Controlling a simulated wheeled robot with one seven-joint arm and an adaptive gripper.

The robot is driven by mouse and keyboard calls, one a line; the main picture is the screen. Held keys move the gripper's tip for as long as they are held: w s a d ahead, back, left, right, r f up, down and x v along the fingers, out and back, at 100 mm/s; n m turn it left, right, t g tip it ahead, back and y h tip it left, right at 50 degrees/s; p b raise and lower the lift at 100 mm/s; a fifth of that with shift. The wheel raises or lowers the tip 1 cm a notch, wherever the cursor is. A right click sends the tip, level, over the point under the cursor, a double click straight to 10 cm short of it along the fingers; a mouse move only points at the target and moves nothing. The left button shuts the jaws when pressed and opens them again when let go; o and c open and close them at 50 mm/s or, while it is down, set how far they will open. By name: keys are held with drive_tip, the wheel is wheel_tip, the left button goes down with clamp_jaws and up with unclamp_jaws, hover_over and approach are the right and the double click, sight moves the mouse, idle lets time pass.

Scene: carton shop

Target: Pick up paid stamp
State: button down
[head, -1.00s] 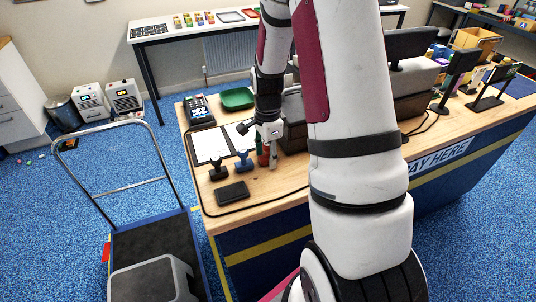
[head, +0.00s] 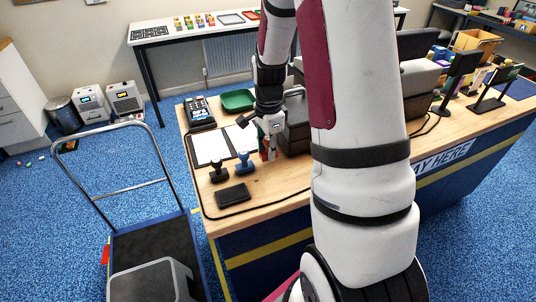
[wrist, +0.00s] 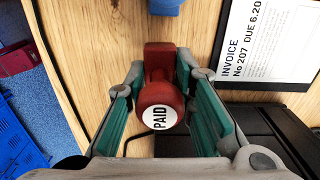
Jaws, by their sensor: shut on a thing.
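The paid stamp (wrist: 160,104) is red, with a round white top reading PAID and a rectangular base. In the wrist view it stands between the two fingers of my gripper (wrist: 162,112), which are shut on it. The pads flank its round handle, though a small gap seems to show at the sides. In the head view my gripper (head: 270,145) is low over the counter, and the red stamp (head: 264,155) shows only partly beside it. I cannot tell whether its base touches the wood.
A blue stamp (head: 244,162) and a black stamp (head: 218,171) stand close by on the counter (head: 285,180). A black ink pad (head: 232,194) lies in front. A clipboard with an invoice (head: 210,148), a card terminal (head: 199,112) and a green tray (head: 238,100) lie behind.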

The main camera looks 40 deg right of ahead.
drive_tip(key=w+d+b, duration=0.1)
drive_tip(key=w, duration=0.4)
drive_tip(key=w+d+r+b, duration=0.1)
drive_tip(key=w+d+b, duration=0.1)
drive_tip(key=w, duration=0.3)
drive_tip(key=w+d+r+b, duration=0.1)
drive_tip(key=w+d, duration=0.1)
drive_tip(key=w, duration=0.3)
drive_tip(key=shift+d+r, duration=0.15)
drive_tip(key=shift+d, duration=0.1)
